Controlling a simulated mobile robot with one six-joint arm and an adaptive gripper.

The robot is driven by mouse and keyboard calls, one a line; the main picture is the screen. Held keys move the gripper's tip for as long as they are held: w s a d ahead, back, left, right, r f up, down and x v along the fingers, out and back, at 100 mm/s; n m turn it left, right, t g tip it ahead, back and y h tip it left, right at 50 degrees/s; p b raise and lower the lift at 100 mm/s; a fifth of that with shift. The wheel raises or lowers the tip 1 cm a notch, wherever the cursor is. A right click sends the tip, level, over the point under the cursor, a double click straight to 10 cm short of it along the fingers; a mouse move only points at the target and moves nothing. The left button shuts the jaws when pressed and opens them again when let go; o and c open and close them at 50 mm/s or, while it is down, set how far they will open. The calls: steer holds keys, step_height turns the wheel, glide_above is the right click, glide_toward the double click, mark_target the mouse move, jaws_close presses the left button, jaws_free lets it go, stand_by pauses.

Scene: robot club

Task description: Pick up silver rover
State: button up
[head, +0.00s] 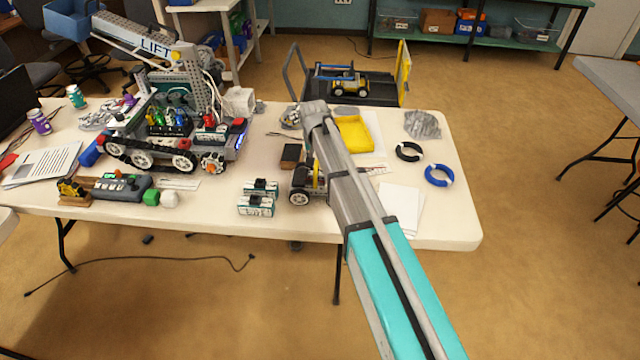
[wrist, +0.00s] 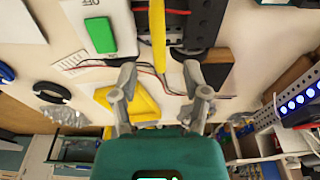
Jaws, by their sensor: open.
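A small rover with dark wheels (head: 299,196) stands on the white table, partly hidden by my arm in the head view. In the wrist view, its grey and black perforated frame (wrist: 204,22) and a yellow upright bar fill the top middle. I take this to be the silver rover, but its full shape is hidden.
A large tracked LIFT robot (head: 170,125) stands on the left of the table. A yellow tray (head: 356,134), black ring (head: 408,152) and blue ring (head: 438,176) lie to the right. The front right corner is clear.

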mark_target(316, 166)
steer(key=shift+w+f+b, duration=0.15)
steer(key=shift+f+b, duration=0.85)
steer(key=shift+f, duration=0.1)
steer(key=shift+w+f+b, duration=0.15)
steer(key=shift+f+b, duration=0.85)
steer(key=shift+f, duration=0.1)
jaws_close()
